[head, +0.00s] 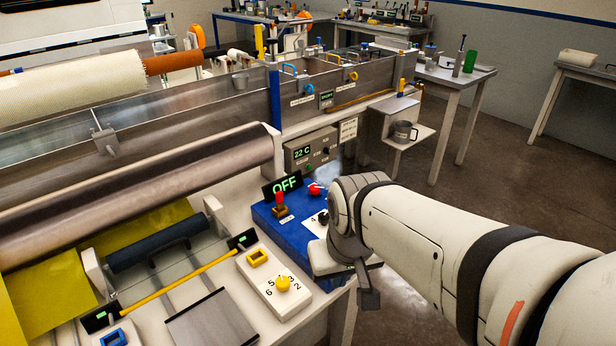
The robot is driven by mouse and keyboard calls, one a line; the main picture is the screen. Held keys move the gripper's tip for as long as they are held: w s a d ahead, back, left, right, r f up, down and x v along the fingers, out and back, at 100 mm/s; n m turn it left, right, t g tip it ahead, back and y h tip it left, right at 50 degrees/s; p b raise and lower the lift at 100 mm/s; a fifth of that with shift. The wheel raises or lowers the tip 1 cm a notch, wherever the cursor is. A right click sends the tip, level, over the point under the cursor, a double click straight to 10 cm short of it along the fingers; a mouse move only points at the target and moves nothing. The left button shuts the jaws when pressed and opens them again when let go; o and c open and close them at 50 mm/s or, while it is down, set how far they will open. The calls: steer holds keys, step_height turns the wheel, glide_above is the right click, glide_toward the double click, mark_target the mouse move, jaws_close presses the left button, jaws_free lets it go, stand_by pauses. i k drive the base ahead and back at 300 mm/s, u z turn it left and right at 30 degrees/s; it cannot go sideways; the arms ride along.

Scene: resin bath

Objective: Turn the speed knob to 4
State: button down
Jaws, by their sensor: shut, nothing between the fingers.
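A yellow knob (283,284) sits on a white dial box (262,272) with the digits 2, 3, 5 and 6 visible around it; I cannot read a label naming it. A smaller dark knob (323,217) is on a white plate marked 4, on the blue control box (300,232), partly covered by my arm. My gripper (368,298) hangs at the end of my wrist, right of the yellow knob and apart from it, by the table's right edge. It is shut and empty. Its fingertips are hard to make out.
A red-topped lever (280,201), a red button (314,189) and an OFF display (286,184) are on or by the blue box. A yellow bar (180,279) and a dark roller (155,243) lie left. The metal bath (190,107) stands behind. Floor is open at right.

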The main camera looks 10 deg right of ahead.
mark_target(323, 218)
steer(key=z, duration=0.2)
steer(key=k, duration=1.3)
steer(key=z, duration=0.55)
steer(key=i, duration=1.95)
steer(key=u, duration=0.5)
